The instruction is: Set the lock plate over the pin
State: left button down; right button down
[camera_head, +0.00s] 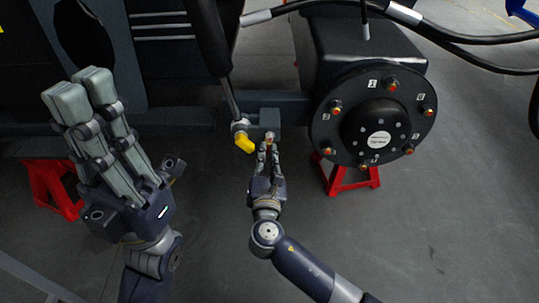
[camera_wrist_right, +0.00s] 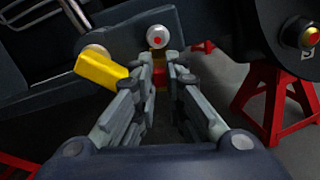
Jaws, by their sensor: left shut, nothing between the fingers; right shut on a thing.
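My right gripper (camera_head: 268,146) is at the grey bracket (camera_head: 264,119) below the chassis beam. Its fingers are shut on a small red piece (camera_wrist_right: 159,76) with a yellowish top, mostly hidden between the fingertips. I cannot tell if this is the lock plate. Just beyond the fingertips is a round silver head with a red centre (camera_wrist_right: 158,38), possibly the pin; whether it touches the held piece is unclear. A yellow block (camera_head: 245,143) hangs tilted left of the fingers, beside a rod end; it also shows in the wrist view (camera_wrist_right: 102,72). My left gripper (camera_head: 78,85) is shut and empty at the left.
A black wheel hub (camera_head: 350,141) with several red-tipped bolts stands right of the bracket. Red stands (camera_head: 349,176) are under the chassis. A cylinder rod (camera_head: 229,99) comes down to the bracket from above. Black hoses cross the upper right. The floor in front is clear.

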jog(key=shift+a+m, duration=0.25)
jog(key=shift+m, duration=0.55)
jog(key=c, duration=1.6)
grip_release()
jog(key=shift+c, duration=0.2)
jog(key=s, duration=0.8)
